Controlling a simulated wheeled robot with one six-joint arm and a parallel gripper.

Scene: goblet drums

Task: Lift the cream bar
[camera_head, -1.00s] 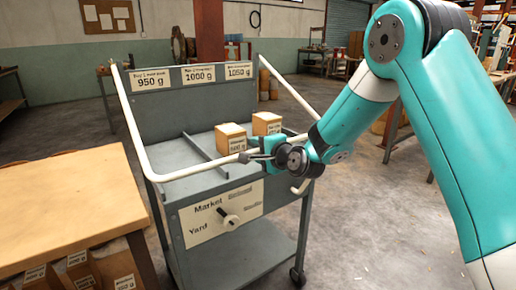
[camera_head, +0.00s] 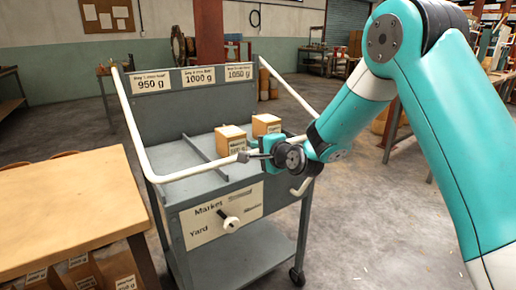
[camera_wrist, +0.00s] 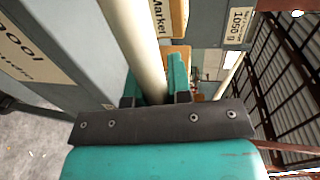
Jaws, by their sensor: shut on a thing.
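The cream bar (camera_head: 195,174) is a round tube bent in a U around the grey cart, its arms sloping up to the back panel. Its front length crosses above the cart's tray. My gripper (camera_head: 256,154) reaches in from the right and is shut on the front length, near the middle right. In the wrist view the bar (camera_wrist: 133,40) runs down between the two fingers of my gripper (camera_wrist: 155,84).
Two wooden weight blocks (camera_head: 231,140) (camera_head: 266,125) stand on the cart's tray (camera_head: 172,158), close behind my gripper. A knob (camera_head: 231,222) sticks out of the cart's front panel. A wooden table (camera_head: 60,205) stands at the left. Open floor (camera_head: 375,235) lies right of the cart.

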